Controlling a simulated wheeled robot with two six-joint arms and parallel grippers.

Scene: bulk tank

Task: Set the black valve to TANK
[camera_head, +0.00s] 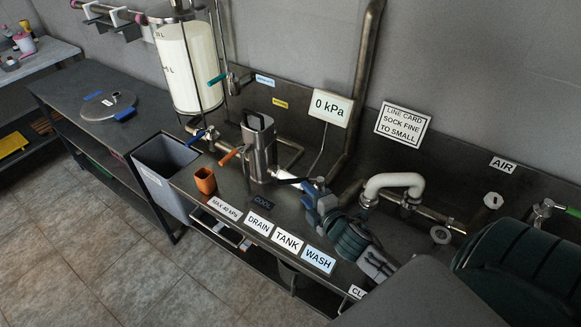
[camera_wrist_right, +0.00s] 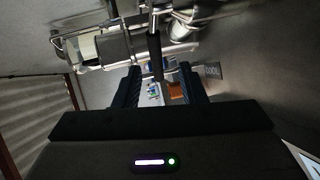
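I cannot tell which label the lever points to. My right gripper (camera_head: 310,189) is at the lever's right end. In the right wrist view, the black handle (camera_wrist_right: 156,55) stands between the spread fingers of my right gripper (camera_wrist_right: 158,78), with gaps on both sides. My left gripper is not in view.
An orange-handled valve (camera_head: 231,156) and an orange cup (camera_head: 205,180) are left of the lever. A gauge display (camera_head: 331,106) reads 0 kPa. A white curved pipe (camera_head: 393,181) is to the right. A grey bin (camera_head: 166,171) stands at the bench's left end.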

